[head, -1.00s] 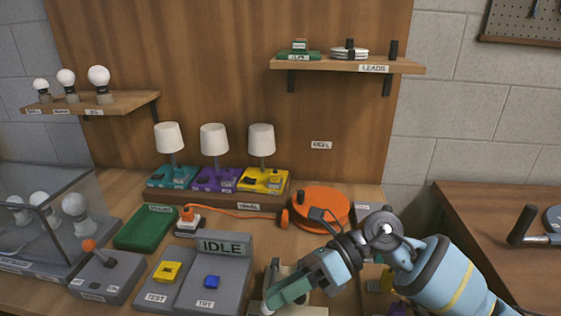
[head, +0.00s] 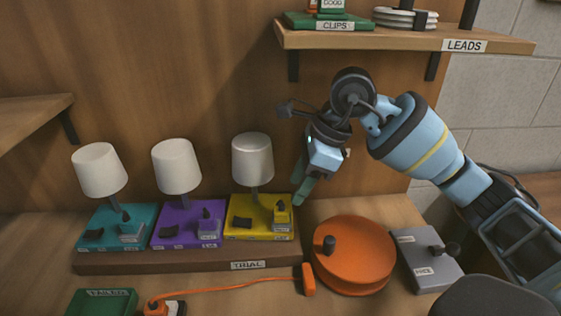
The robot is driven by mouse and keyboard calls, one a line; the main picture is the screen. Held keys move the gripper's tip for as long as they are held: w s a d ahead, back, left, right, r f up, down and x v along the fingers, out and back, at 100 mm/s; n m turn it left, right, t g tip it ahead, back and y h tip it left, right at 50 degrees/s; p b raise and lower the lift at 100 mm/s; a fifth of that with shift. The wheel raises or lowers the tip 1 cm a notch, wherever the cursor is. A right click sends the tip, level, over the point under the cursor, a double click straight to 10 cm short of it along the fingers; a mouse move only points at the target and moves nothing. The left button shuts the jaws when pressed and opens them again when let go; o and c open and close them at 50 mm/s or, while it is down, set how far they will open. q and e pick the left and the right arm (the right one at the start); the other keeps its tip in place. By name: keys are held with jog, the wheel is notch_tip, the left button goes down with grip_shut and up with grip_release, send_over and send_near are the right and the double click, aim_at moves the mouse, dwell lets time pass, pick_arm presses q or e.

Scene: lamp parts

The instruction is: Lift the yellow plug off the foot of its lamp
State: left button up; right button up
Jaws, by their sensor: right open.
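The yellow lamp foot (head: 243,232) stands at the right end of the row of lamps, under a white shade (head: 252,158). The yellow plug (head: 283,214) sits upright on the right part of that foot, with a dark piece at its top. A dark piece (head: 242,223) lies on the left part of the foot. My right gripper (head: 300,197) is open, pointing down, just above and to the right of the plug in the picture. No contact with the plug is visible. Its far finger is mostly hidden. My left gripper is not in view.
A purple lamp foot (head: 172,233) and a teal one (head: 98,236) stand to the left on the same TRIAL plinth (head: 150,262). An orange reel (head: 360,255) stands close on the right, beside a grey box (head: 420,265). The LEADS shelf (head: 400,40) is above.

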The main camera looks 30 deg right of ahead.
aim_at(283, 205)
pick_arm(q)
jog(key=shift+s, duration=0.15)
pick_arm(e)
jog(key=shift+x, duration=3.75)
grip_shut()
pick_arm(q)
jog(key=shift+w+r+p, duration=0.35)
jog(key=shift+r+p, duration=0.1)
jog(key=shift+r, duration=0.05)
pick_arm(e)
jog(key=shift+r, duration=0.8)
